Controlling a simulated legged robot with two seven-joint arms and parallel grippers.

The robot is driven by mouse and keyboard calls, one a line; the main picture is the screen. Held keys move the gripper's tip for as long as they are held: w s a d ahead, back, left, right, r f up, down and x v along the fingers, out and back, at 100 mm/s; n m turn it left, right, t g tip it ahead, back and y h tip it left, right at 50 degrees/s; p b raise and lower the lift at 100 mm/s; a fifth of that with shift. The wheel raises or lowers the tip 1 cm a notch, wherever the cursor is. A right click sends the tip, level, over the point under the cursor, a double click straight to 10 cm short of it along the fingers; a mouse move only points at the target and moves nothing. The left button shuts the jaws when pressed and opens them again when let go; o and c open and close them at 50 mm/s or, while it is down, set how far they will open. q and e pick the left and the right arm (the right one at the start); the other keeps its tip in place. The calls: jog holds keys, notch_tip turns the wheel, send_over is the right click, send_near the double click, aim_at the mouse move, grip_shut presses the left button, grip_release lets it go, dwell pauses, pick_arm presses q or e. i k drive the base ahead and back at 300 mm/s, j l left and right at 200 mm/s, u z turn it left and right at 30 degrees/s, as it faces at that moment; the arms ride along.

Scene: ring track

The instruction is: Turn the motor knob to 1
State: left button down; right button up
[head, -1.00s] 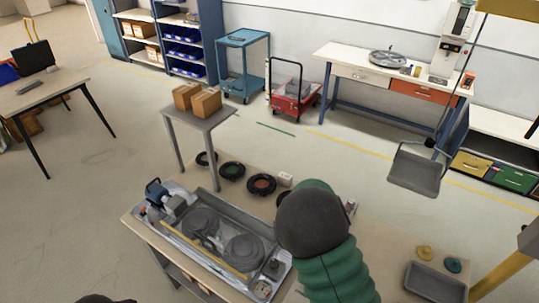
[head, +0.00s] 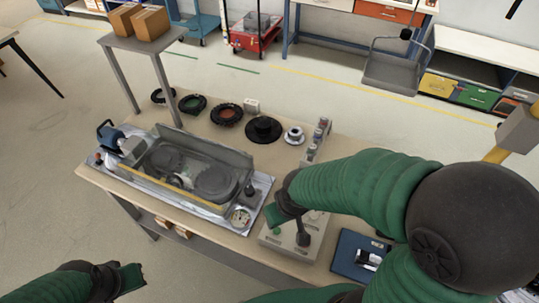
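A light grey control box (head: 285,243) lies at the front edge of the workbench. A dark knob or lever (head: 304,238) stands up on it, and a small green button shows at its left. I cannot read any marks for 1. My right gripper (head: 275,215) comes in from the right, low over the box's back left part, to the left of the dark knob. Its fingers overlap in the view, so whether they are apart or touching anything is unclear. My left gripper (head: 130,278) is at the lower left, off the bench, with its finger gap hidden.
A ring track tray (head: 200,160) with a dial gauge (head: 241,216) lies left of the box. Several dark rings, a black disc (head: 263,129) and small bottles stand behind. A blue panel (head: 357,255) is at the right. A small raised table (head: 140,42) stands at the back left.

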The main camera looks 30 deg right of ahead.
aim_at(314, 214)
jog(key=z, duration=1.4)
